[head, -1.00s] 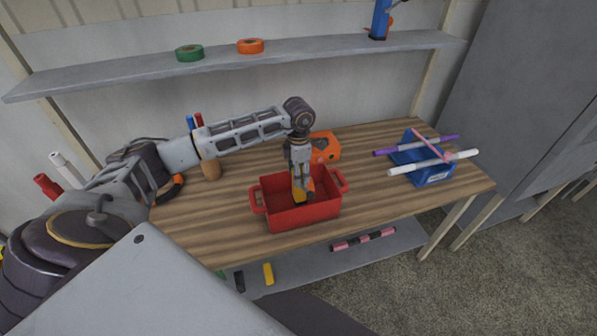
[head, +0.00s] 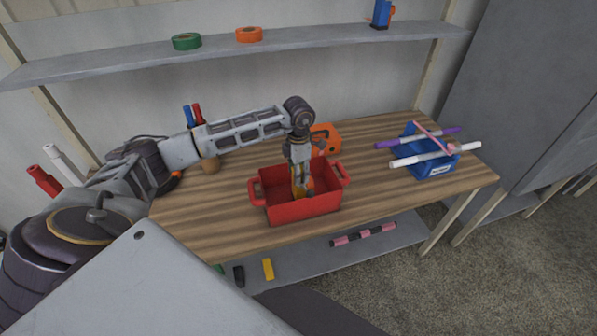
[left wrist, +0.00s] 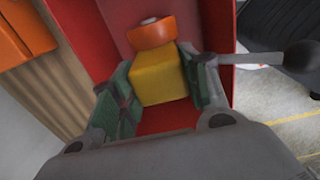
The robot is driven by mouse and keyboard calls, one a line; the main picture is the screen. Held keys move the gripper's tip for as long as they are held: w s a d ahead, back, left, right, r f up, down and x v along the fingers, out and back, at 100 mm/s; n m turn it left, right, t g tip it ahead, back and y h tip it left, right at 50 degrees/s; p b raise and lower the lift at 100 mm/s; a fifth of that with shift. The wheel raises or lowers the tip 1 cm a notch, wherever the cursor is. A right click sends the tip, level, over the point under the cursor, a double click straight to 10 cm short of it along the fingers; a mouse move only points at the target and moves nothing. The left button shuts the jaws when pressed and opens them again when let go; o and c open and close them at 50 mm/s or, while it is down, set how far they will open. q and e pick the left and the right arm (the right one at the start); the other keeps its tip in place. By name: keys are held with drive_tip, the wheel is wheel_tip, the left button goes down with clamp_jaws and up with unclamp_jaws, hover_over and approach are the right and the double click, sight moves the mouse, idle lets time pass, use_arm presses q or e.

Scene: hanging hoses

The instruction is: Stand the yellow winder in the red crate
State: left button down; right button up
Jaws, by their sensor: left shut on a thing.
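The yellow winder (left wrist: 160,78) is a yellow block with an orange round end, seen in the left wrist view between my finger pads. My left gripper (head: 301,188) points down into the red crate (head: 305,209) and is shut on the winder. In the head view, only a little yellow and orange of the winder shows around the fingertips, inside the crate. The crate's red walls (left wrist: 86,28) surround it in the left wrist view. Whether the winder touches the crate floor cannot be told. My right gripper is not in view.
An orange case (head: 325,139) stands right behind the crate. A blue bin (head: 432,168) with purple and white sticks across it is at the right of the table. Green tape (head: 186,41) and orange tape (head: 249,34) lie on the shelf above. Bare wood lies between crate and bin.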

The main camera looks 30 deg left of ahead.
use_arm(q)
drive_tip(key=shift+f+b, duration=0.4)
drive_tip(key=shift+f, duration=0.05)
idle(1.0)
drive_tip(key=c, duration=0.6)
unclamp_jaws()
drive_tip(key=shift+c, duration=0.2)
drive_tip(key=shift+r, duration=0.1)
wheel_tip(320, 180, up, 12)
idle(0.3)
idle(0.6)
